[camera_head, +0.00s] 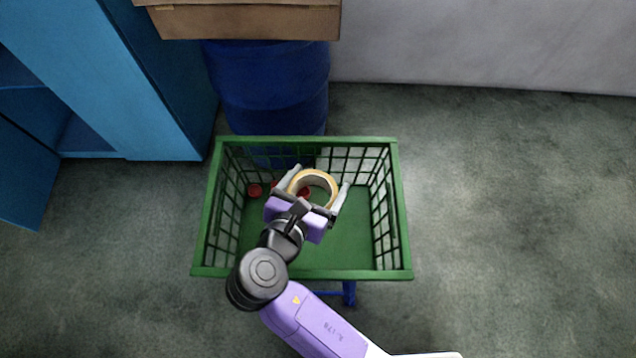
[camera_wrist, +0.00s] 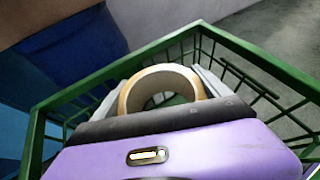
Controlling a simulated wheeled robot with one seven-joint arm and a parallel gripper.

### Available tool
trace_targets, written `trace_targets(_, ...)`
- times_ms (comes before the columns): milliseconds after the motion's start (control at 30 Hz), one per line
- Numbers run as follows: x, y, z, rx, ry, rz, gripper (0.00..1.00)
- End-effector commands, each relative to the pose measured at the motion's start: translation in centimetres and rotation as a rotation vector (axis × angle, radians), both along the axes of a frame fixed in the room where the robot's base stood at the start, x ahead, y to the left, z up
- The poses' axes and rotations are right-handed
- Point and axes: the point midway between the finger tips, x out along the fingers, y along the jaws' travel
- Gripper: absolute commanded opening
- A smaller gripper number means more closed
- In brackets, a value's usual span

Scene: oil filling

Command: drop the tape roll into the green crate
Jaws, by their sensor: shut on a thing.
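The tape roll (camera_head: 316,180) is a tan and white ring held between the two fingers of my gripper (camera_head: 315,187). In the wrist view the tape roll (camera_wrist: 163,77) sits upright between the fingertips of my gripper (camera_wrist: 160,85). The green crate (camera_head: 402,240) has mesh walls and an open top. My gripper and the roll are over the crate's inside, within its rim as seen from above; their height over the floor of the crate is hard to tell. The crate's rim (camera_wrist: 200,28) also surrounds them in the wrist view. My gripper hides part of the crate floor.
Small red objects (camera_head: 255,190) lie in the crate's back left. A blue barrel (camera_head: 270,90) with a cardboard box (camera_head: 245,20) on top stands behind the crate. A blue cabinet (camera_head: 150,90) is at the left. The floor to the right is clear.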

Motion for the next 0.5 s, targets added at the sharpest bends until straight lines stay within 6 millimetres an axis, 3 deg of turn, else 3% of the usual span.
trace_targets(367,0.01,-0.01,-0.32,0.001,0.0,0.0,0.39)
trace_targets(400,0.01,-0.01,-0.32,0.001,0.0,0.0,0.92)
trace_targets(433,0.01,-0.01,-0.32,0.0,-0.001,0.0,0.97)
trace_targets(500,0.01,0.0,-0.33,0.001,0.0,0.0,1.0)
